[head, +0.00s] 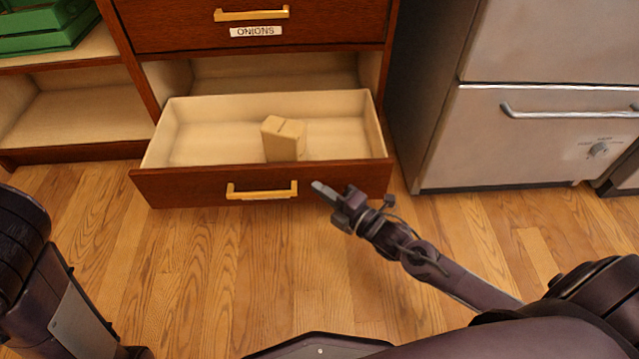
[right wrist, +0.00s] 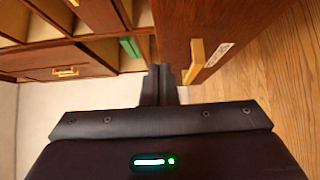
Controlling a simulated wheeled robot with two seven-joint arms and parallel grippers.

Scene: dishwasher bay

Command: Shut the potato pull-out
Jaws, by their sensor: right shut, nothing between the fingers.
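The open pull-out (head: 170,188) is the bottom drawer of the brown cabinet, below the drawer labelled ONIONS. It stands well out, with a pale interior and a gold handle (head: 262,191) on its front. I can read no potato label on it. A tan block-shaped item (head: 284,138) sits inside, near the front wall. My right gripper (head: 318,187) is shut and empty, close to the drawer front just right of the handle. I cannot tell whether it touches. Its closed fingers also show in the right wrist view (right wrist: 161,80). My left gripper is out of view.
The ONIONS drawer (head: 310,22) above looks closed. A steel appliance (head: 545,130) with a bar handle stands to the right. Open shelves with a green crate (head: 45,27) are at left. The wooden floor (head: 190,270) before the drawer is clear of loose things.

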